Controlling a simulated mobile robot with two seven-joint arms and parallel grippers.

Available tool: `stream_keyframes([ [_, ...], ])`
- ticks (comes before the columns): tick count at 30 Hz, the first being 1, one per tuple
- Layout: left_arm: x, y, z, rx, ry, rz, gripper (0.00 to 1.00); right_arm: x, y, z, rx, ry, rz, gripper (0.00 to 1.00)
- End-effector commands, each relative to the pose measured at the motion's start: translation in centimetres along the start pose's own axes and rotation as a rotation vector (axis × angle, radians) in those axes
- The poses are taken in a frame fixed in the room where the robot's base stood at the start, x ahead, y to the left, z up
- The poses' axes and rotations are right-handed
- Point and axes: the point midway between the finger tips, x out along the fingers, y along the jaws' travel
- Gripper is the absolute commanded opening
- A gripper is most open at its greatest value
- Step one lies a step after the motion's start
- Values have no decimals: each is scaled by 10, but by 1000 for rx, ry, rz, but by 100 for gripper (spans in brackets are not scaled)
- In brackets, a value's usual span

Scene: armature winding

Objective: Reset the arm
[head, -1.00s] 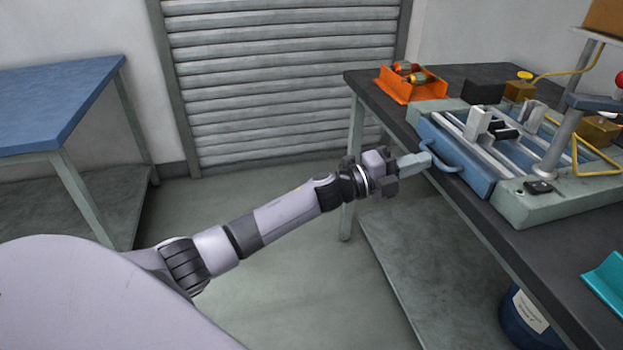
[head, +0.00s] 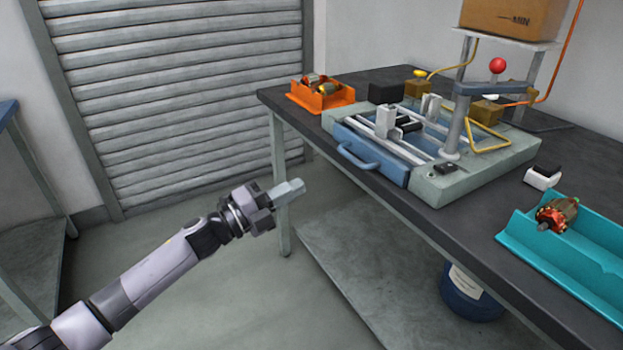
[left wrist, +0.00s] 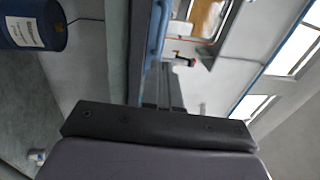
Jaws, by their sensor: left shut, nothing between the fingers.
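My left arm comes in from the lower left of the head view. Its gripper (head: 290,191) is shut and empty, in free air in front of the table's left end. It is apart from the blue drawer handle (head: 358,158) of the winding machine (head: 480,175), to the handle's left and nearer to me. In the left wrist view the shut fingers (left wrist: 163,85) point away from the camera with nothing visible between them. My right gripper is not in view.
The dark table (head: 400,205) holds an orange tray (head: 322,97) with armatures at its far left and a teal tray (head: 575,255) with one armature at the right. A blue drum (head: 472,292) stands under the table. The floor around my left arm is clear.

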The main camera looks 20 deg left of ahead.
Motion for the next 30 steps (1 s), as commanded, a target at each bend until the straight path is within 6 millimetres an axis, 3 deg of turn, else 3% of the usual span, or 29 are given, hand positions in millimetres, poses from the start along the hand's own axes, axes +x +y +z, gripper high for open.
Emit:
stream_keyframes([
  [6,-23,0,0,0,0,0,0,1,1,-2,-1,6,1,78],
  [13,-27,1,-1,-8,-2,-1,0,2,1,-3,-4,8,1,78],
  [16,-30,11,-8,-70,-30,2,0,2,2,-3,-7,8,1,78],
  [23,-63,71,-50,-496,-253,36,0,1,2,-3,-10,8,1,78],
  [30,-130,138,-109,-1027,-584,122,0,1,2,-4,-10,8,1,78],
])
